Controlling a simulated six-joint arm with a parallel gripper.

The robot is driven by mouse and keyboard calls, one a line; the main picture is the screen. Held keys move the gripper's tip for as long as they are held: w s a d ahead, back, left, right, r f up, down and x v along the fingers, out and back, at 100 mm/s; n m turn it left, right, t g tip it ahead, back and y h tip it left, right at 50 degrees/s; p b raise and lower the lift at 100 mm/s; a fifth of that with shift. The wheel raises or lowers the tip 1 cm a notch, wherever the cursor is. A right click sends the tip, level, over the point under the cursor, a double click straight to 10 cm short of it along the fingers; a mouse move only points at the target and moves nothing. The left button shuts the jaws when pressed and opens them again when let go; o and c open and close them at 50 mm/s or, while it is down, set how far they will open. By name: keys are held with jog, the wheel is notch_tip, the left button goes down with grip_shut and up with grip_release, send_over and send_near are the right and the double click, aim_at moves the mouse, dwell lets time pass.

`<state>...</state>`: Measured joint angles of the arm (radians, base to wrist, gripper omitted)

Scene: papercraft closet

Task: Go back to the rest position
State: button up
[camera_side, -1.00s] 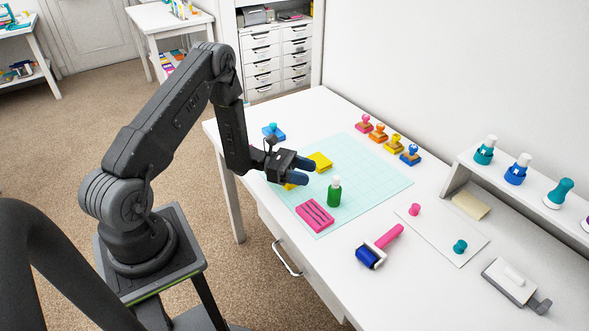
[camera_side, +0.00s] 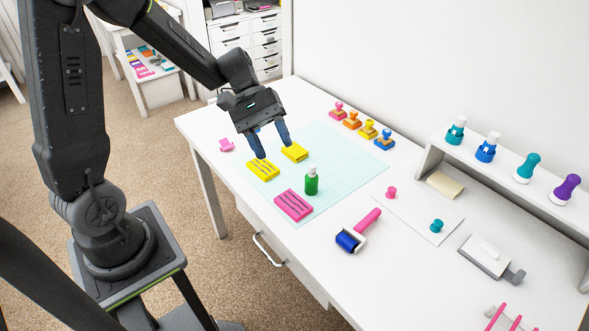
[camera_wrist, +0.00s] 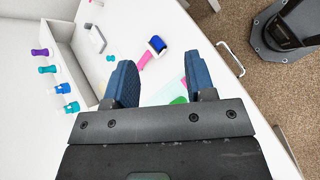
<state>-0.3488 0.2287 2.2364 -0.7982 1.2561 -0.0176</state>
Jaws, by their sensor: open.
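My gripper (camera_side: 273,150) is open and empty, with its two blue fingers apart and pointing down, above the left part of the pale teal mat (camera_side: 345,150). In the side view the fingertips overlap the yellow striped block (camera_side: 263,171) and lie near the plain yellow block (camera_side: 295,152); the gap in height is hard to tell. A green bottle with a white cap (camera_side: 312,183) stands upright on the mat, and a pink striped block (camera_side: 293,205) lies in front of it. In the wrist view the open fingers (camera_wrist: 161,72) have nothing between them.
A row of stamps (camera_side: 354,121) stands along the wall side. A brayer with blue roller (camera_side: 350,241) lies at the front. A drawer handle (camera_side: 265,250) sticks out at the table's front.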

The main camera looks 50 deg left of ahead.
jog(key=s+r+m+t+y, duration=0.6)
jog(key=s+r+m+y, duration=0.3)
jog(key=s, duration=0.3)
jog(key=shift+s+d+m+y, duration=0.25)
jog(key=shift+d+m+y, duration=0.1)
jog(key=shift+m+y, duration=0.05)
